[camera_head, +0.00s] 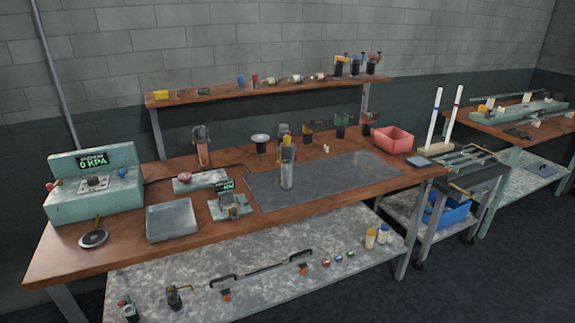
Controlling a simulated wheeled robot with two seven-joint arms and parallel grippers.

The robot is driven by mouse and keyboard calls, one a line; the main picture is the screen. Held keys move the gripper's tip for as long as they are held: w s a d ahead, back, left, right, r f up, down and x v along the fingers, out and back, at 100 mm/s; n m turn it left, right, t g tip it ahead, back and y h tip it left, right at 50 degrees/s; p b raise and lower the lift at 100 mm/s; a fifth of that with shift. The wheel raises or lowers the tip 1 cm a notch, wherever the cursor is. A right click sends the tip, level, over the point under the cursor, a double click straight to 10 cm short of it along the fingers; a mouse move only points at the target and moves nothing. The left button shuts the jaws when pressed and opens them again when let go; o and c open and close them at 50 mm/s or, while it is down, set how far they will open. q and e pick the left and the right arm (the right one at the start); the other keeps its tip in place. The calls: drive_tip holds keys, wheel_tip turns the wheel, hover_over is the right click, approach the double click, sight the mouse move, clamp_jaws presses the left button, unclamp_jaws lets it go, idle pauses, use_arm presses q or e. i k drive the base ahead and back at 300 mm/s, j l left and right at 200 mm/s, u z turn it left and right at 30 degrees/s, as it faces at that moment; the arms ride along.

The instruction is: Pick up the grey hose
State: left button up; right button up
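I cannot make out a grey hose for certain. A thin dark line (237,165), which may be a hose or cable, runs on the wooden bench behind the small green box. A long dark bar with black handles (262,270) lies on the lower shelf; I cannot tell whether it is a hose. Neither of my grippers is in view.
The wooden bench (90,258) carries a gauge box (95,190), a grey tray (171,220), a dark mat (335,183), an upright glass cylinder (287,175) and a red bin (393,140). A cart with upright white tubes (436,115) stands at right.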

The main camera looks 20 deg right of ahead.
sight(286, 153)
drive_tip(key=i+l, duration=0.3)
drive_tip(key=l, duration=0.2)
drive_tip(key=i+l, duration=0.3)
drive_tip(key=l, duration=0.2)
